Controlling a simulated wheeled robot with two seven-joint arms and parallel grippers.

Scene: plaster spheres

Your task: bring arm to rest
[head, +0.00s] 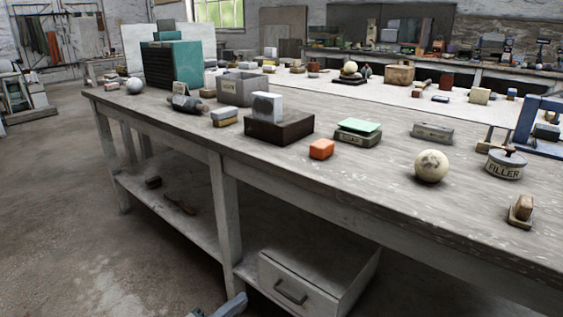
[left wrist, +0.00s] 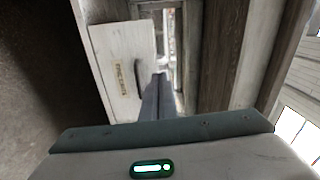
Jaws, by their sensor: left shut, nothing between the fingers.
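My left gripper (head: 236,303) shows at the bottom edge of the head view, low in front of the workbench and apart from it. In the left wrist view its fingers (left wrist: 158,82) are together with nothing between them. The workbench (head: 250,148) stands ahead with its worn grey top. A cream plaster sphere (head: 431,166) rests on the top at the right, and a white sphere (head: 134,86) rests near the far left end. My right gripper is in neither view.
A drawer unit (head: 300,285) with a dark handle sits under the bench, close to my left gripper. The floor (head: 60,210) at left is clear.

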